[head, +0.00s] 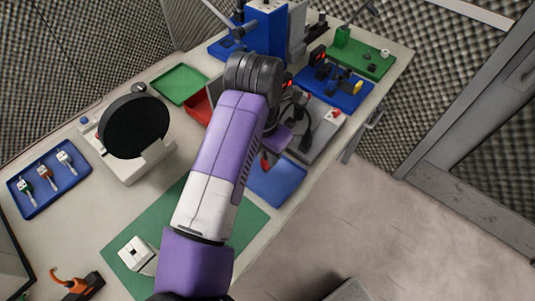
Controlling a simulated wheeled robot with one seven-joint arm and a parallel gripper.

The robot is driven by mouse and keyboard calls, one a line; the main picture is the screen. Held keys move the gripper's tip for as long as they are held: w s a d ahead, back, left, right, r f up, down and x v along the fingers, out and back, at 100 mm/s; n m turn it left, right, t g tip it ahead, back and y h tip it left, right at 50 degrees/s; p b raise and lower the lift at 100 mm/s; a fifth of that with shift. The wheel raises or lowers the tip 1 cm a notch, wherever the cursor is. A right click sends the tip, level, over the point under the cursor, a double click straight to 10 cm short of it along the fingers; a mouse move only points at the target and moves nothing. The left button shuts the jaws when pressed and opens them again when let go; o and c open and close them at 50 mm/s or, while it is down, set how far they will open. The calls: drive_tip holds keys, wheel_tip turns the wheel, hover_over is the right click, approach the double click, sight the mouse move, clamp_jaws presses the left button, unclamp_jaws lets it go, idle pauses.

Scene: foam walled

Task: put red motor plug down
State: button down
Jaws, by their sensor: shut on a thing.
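My gripper (267,153) shows in the head view just past my forearm, partly hidden by it. It is shut on a small red piece, which looks like the red motor plug (265,162); only a little of it shows. The gripper and plug appear over or beside the far end of a blue tray (279,184). I cannot tell how high above it the plug is, or whether it touches anything.
A grey fixture (318,135) with a red-and-white part stands right of the gripper. Green (180,84) and red (198,108) trays lie left of my arm. A blue tray (40,195) holds several plugs. A green mat (250,222) lies nearer, and a round black disc (133,127) stands left.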

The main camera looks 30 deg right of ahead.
drive_tip(key=shift+f, duration=0.5)
drive_tip(key=shift+f, duration=0.15)
drive_tip(key=c, duration=1.3)
unclamp_jaws()
